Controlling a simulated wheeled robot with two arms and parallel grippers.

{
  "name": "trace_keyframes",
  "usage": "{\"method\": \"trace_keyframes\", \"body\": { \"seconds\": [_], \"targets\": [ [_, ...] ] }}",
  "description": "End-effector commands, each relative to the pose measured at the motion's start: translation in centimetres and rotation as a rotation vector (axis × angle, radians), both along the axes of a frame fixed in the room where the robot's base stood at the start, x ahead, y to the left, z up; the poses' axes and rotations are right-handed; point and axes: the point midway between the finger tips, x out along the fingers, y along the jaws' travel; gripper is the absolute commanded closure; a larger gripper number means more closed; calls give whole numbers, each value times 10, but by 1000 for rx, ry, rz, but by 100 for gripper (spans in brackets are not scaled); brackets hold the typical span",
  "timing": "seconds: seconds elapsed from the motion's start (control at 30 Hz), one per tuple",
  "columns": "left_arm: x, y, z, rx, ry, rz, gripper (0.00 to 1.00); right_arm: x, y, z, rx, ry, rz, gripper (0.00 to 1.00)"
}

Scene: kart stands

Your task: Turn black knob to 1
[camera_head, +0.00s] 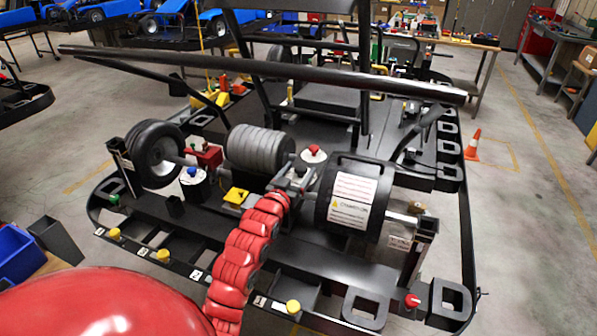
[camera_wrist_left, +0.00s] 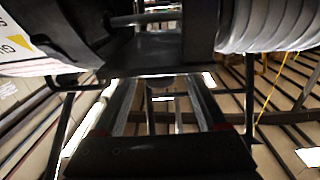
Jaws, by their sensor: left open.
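My left gripper (camera_head: 294,174) is at the end of the red segmented arm, over the middle of the kart stand (camera_head: 160,214). It is between the grey ribbed cylinder and the black labelled drum. In the left wrist view its two fingers (camera_wrist_left: 158,92) are apart, with nothing seen held between them. I cannot pick out the black knob for certain; the arm and gripper hide part of the stand. A small black upright piece (camera_head: 175,206) shows left of the arm. My right gripper is not in view.
The grey ribbed cylinder (camera_head: 261,147) and black drum (camera_head: 350,204) flank the gripper. A red knob (camera_head: 313,153) is just behind it, and a blue knob (camera_head: 192,172) is to the left. A long black bar (camera_head: 270,74) crosses above. Yellow knobs (camera_head: 163,254) sit along the front edge.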

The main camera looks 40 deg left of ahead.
Motion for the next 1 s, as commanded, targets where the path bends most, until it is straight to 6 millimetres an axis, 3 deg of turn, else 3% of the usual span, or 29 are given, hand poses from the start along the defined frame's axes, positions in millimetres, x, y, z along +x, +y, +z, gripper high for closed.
{"method": "trace_keyframes", "body": {
  "seconds": [0.07,0.47,0.67,0.87,1.0],
  "targets": [
    [0,0,0,0,0,0,26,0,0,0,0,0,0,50],
    [0,0,0,0,0,0,98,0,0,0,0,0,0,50],
    [0,-1,1,-1,0,7,100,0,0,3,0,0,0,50],
    [1,-4,3,-4,-2,75,100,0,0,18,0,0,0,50],
    [2,-6,-2,-3,-4,142,100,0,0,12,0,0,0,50]
  ]
}}
